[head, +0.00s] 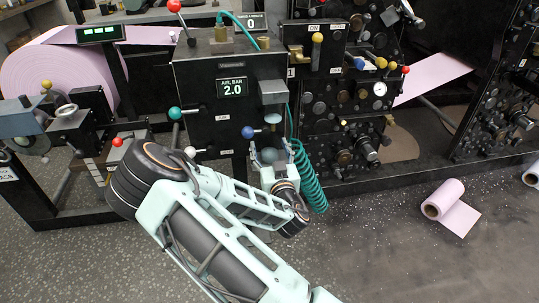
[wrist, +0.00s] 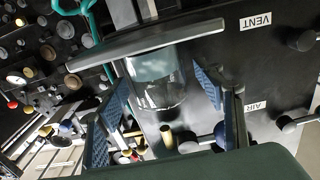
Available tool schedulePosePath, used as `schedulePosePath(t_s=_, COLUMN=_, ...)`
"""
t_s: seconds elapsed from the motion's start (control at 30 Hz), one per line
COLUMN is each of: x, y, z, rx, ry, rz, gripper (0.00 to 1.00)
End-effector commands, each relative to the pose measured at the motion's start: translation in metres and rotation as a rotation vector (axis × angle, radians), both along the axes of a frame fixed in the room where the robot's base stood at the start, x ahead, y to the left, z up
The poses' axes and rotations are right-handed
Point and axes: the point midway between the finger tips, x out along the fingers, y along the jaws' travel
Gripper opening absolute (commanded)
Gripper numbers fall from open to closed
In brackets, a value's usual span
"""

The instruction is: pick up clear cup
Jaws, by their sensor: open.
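The clear cup (wrist: 158,88) shows in the wrist view, see-through, against the dark front of a machine, just by a grey ledge (wrist: 150,42). My gripper (wrist: 163,84) is open, with one blue-padded finger on each side of the cup in the picture. Gaps show between the pads and the cup; how deep the cup sits between them I cannot tell. In the head view my gripper (head: 271,160) is in front of the black machine panel, below a grey box; the cup is too small to make out surely there.
The black machine (head: 228,100) carries knobs and levers, including a blue-knobbed lever (head: 249,132) close to my gripper. A coiled green hose (head: 308,178) hangs just right of it. A pink roll (head: 442,202) lies on the floor at right. The floor in front is mostly clear.

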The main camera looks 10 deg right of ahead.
Motion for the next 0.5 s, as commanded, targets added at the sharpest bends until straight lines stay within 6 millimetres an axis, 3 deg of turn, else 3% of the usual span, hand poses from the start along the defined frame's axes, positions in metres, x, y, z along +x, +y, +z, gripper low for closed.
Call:
schedulePosePath(t_s=0.1, x=-0.0003, y=-0.0002, z=0.0001, rx=0.000, ry=0.000, rz=0.000, gripper=0.61)
schedulePosePath(t_s=0.5, x=-0.0006, y=-0.0003, z=0.0000, rx=0.000, ry=0.000, rz=-0.001, gripper=0.17)
